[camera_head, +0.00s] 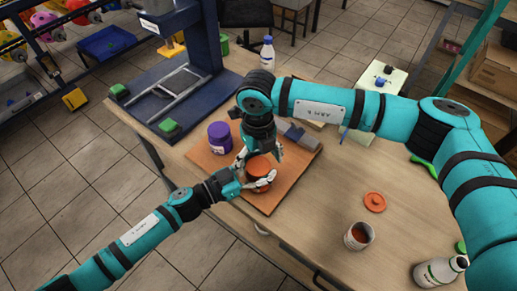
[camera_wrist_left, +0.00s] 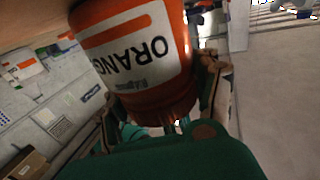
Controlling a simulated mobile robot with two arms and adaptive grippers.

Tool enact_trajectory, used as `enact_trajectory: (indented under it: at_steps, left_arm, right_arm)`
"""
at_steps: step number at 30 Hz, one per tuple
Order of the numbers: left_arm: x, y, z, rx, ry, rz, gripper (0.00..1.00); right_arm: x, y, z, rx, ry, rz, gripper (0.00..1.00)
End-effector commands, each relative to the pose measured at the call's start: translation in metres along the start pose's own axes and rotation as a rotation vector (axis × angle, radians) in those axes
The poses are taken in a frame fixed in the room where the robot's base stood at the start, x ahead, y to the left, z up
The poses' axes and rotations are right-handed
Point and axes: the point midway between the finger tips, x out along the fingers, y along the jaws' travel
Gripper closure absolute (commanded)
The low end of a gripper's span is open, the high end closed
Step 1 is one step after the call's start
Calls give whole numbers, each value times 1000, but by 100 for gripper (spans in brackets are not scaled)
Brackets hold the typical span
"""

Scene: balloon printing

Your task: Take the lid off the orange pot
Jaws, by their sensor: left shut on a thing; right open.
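The orange pot (camera_head: 261,168) stands on the brown board, and its top looks covered in orange in the head view. In the left wrist view its white label reads "ORANG…" (camera_wrist_left: 142,50). My left gripper (camera_head: 262,183) is shut around the side of the pot, with a finger on each side of it in the left wrist view. My right gripper (camera_head: 260,156) points down, open, directly over the pot's top, its fingers spread to either side. Whether they touch the lid cannot be told.
A purple pot (camera_head: 219,137) stands on the brown board (camera_head: 270,203), left of the grippers. A loose orange-red lid (camera_head: 375,202) lies on the table near an open pot (camera_head: 358,236). White bottles stand at the back (camera_head: 267,53) and front right (camera_head: 440,271).

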Motion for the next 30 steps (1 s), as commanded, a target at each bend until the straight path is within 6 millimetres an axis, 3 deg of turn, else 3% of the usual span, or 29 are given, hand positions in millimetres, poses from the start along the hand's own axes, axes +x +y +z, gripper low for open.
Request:
enact_trajectory:
  at_steps: [5,14,27,30]
  left_arm:
    - [-1,-1,2,0,-4,-2,100]
    - [-1,-1,2,0,-4,-2,100]
    - [-1,-1,2,0,-4,-2,100]
    - [-1,-1,2,-1,-4,-2,100]
  right_arm:
    - [13,0,0,0,0,1,18]
    - [15,0,0,0,-1,0,20]
    - [15,0,0,0,0,0,77]
    - [15,0,0,-24,0,0,78]
